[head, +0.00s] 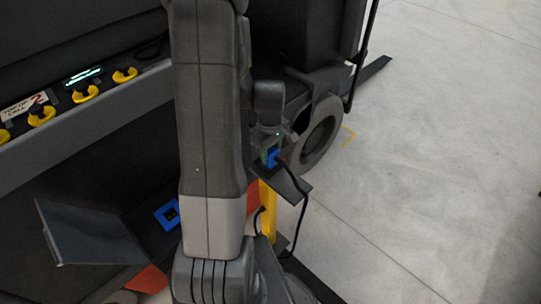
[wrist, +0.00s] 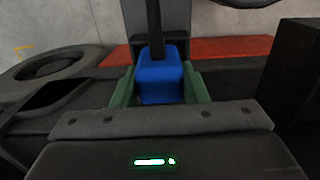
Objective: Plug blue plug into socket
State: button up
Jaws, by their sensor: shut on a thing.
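The blue plug (wrist: 160,76) is held between the green finger pads of my gripper (wrist: 161,92) in the wrist view. A black cable runs from the plug away from the gripper. In the head view the plug (head: 272,157) shows small, at the tip of my gripper (head: 268,150), right of my arm, with its cable hanging down. The socket, a blue square frame with a dark opening (head: 167,214), is left of my arm and lower in the head view. The plug is apart from it. The socket cannot be made out in the wrist view.
A dark open flap (head: 90,240) stands left of the socket. A yellow post (head: 268,212) and a grey ring (head: 322,130) are near my gripper. Yellow knobs (head: 84,94) line a panel at upper left. Grey floor (head: 440,170) is clear at right.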

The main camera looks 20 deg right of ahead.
notch_tip(320, 180, up, 8)
jog(key=shift+p, duration=0.35)
